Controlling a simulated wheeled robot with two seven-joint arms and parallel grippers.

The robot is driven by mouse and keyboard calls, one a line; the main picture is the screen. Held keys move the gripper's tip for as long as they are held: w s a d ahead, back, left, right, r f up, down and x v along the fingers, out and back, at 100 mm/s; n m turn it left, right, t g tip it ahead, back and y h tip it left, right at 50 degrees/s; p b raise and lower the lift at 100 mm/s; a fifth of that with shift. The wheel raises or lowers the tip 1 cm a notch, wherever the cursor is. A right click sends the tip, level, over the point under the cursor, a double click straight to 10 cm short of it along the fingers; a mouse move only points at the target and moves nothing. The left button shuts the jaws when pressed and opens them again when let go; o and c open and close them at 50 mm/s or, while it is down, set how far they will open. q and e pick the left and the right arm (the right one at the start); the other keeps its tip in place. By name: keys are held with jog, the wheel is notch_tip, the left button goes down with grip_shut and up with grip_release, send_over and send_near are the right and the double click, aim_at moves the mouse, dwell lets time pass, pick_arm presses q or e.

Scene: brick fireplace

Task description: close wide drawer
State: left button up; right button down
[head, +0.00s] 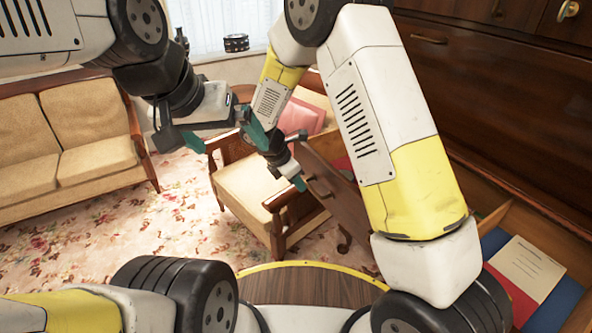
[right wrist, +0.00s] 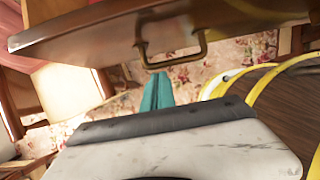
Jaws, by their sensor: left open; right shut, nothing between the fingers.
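The wide drawer stands pulled out from the dark wooden cabinet, its front (head: 345,213) partly hidden behind my right arm. Its metal handle (head: 319,187) faces the armchair. In the right wrist view, the drawer front (right wrist: 100,32) spans the top, with the handle (right wrist: 172,52) near its middle. My right gripper (head: 298,183) is shut and empty, close in front of the handle. In the right wrist view, its teal fingertips (right wrist: 157,80) lie just below the handle; contact cannot be told. My left gripper (head: 224,136) is open and empty, left of the drawer front.
Papers (head: 525,268) and blue and red items lie inside the drawer. A wooden armchair (head: 250,185) with a pink cushion stands close to the drawer front. A beige sofa (head: 65,150) is at the left. Flowered carpet (head: 150,235) lies open between them.

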jog(key=shift+d, duration=0.1)
jog(key=w+d, duration=0.6)
jog(key=d, duration=0.3)
jog(key=w+d, duration=0.6)
jog(key=d, duration=0.4)
jog(key=w+d, duration=0.7)
jog(key=d, duration=0.2)
jog(key=shift+d, duration=0.3)
jog(key=shift+w+d+r, duration=0.1)
jog(key=shift+w+d, duration=0.05)
jog(key=shift+d, duration=0.05)
